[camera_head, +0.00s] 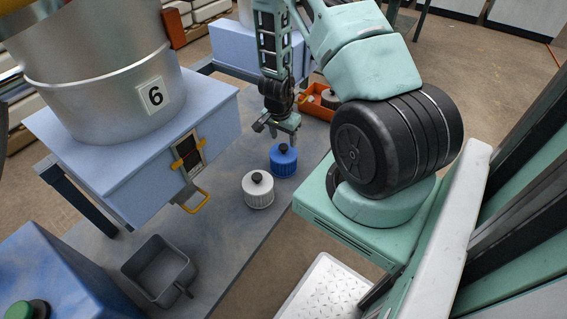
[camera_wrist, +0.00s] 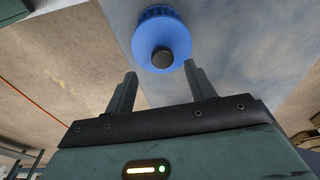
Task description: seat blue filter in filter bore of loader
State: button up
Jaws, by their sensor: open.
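The blue filter (camera_head: 284,161), a ribbed disc with a dark knob on top, stands upright on the table. In the wrist view the blue filter (camera_wrist: 160,35) lies just beyond my fingertips, with its dark knob roughly in line with the gap between them. My gripper (camera_head: 284,128) is above the blue filter, and in the wrist view my gripper (camera_wrist: 158,76) has its two fingers apart with nothing between them.
A white filter (camera_head: 258,190) with a dark knob stands close in front of the blue one. A grey open bin (camera_head: 158,270) is at the table's near end. An orange tray (camera_head: 318,103) with parts sits behind. A yellow handle (camera_head: 195,200) sticks out from the loader.

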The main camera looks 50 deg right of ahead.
aim_at(283, 146)
jog(key=f+b, duration=0.2)
jog(key=f, duration=0.1)
jog(key=f+b, duration=0.1)
jog(key=shift+w+d+f, duration=0.25)
jog(key=shift+d+f, duration=0.05)
jog(key=shift+r, duration=0.1)
grip_shut()
jog(key=shift+r, duration=0.15)
